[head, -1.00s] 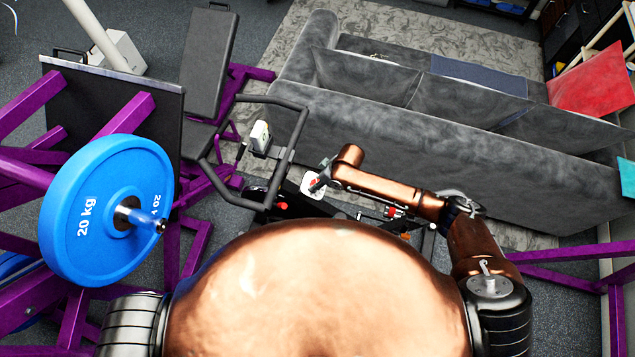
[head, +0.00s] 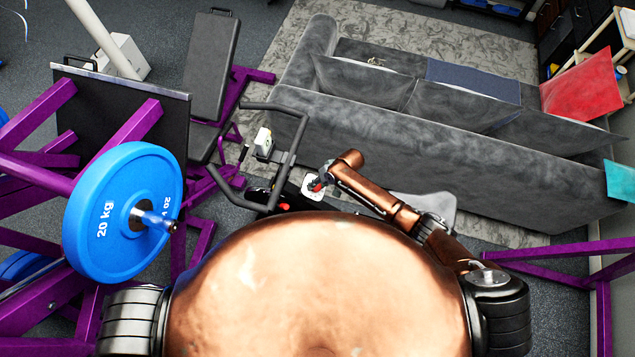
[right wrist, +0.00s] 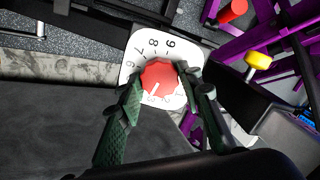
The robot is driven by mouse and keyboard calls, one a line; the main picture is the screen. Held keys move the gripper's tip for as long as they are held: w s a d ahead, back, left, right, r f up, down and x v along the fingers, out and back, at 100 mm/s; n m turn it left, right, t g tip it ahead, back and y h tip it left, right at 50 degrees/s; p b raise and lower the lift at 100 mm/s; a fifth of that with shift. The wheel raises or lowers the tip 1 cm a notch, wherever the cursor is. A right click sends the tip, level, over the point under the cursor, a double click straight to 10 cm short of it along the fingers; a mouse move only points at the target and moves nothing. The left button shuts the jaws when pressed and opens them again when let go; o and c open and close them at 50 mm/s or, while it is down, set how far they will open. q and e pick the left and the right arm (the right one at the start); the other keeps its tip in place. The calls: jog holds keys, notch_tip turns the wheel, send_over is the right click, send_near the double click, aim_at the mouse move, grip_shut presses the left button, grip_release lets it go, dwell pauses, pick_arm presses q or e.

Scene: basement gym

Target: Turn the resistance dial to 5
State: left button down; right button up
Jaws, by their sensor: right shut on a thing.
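The resistance dial is a red knob (right wrist: 158,76) on a white plate (right wrist: 132,70) with black numbers. The knob's white line slants down toward the plate's lower edge, near what looks like a 3; the exact number is hard to tell. My right gripper (right wrist: 165,92) has its green-grey fingers on both sides of the knob and is shut on it. In the head view the plate (head: 308,187) sits on the bike, with my right gripper (head: 322,178) at it. My left gripper is out of view.
Dark handlebars (head: 296,140) stand left of the dial. A long grey sofa (head: 420,140) lies behind my right arm. A blue 20 kg plate (head: 100,215) on a purple rack is at the left.

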jog(key=m+p, duration=0.3)
jog(key=m, duration=0.2)
jog(key=shift+r+m+p, duration=0.1)
jog(key=shift+m+p, duration=0.2)
jog(key=shift+d+m+p, duration=0.1)
jog(key=shift+m+p, duration=0.9)
jog(key=shift+m, duration=0.9)
jog(key=o, duration=1.2)
jog(key=shift+c, duration=0.2)
jog(key=v, duration=1.1)
jog(key=shift+d+r, duration=0.2)
jog(key=shift+d, duration=0.3)
